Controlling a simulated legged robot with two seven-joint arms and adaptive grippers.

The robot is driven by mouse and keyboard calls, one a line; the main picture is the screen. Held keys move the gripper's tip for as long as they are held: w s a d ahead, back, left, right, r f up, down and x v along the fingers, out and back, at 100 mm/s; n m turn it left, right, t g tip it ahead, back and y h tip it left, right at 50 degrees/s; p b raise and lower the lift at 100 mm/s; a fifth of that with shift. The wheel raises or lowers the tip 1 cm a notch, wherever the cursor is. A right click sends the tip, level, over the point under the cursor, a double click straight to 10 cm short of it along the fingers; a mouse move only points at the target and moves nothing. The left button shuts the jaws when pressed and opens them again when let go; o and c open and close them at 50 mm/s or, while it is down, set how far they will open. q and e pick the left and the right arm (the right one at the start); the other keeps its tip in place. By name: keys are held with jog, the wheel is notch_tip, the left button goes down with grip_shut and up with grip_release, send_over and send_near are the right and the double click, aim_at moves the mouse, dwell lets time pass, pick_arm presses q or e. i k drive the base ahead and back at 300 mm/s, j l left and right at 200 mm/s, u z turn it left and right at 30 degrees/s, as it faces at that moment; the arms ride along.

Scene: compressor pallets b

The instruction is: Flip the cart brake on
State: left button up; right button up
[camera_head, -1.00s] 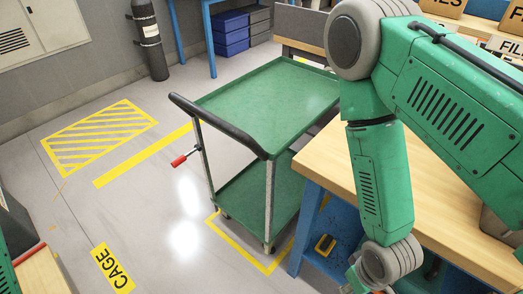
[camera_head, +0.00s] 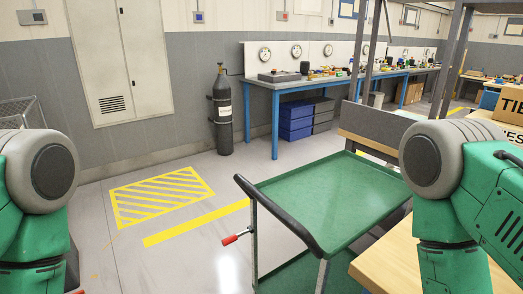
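The green two-shelf cart (camera_head: 335,190) stands at the centre right, with a black push handle (camera_head: 275,210) at its near left end. A lever with a red grip (camera_head: 230,240) sticks out to the left from the cart's post, below the handle. It looks like the brake lever. My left arm shows at the left edge and my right arm at the right, beside the cart. Neither gripper is in the picture. The cart's lower part is cut off by the bottom edge.
A wooden worktable (camera_head: 405,262) stands close to the cart's right side. A yellow-striped floor area (camera_head: 162,196) and clear grey floor lie to the left. A dark gas cylinder (camera_head: 222,115) and a blue-legged bench (camera_head: 275,125) stand at the back wall.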

aim_at(231, 240)
jog(key=i+j+z, duration=0.7)
jog(key=i+j, duration=0.1)
jog(key=j, duration=0.05)
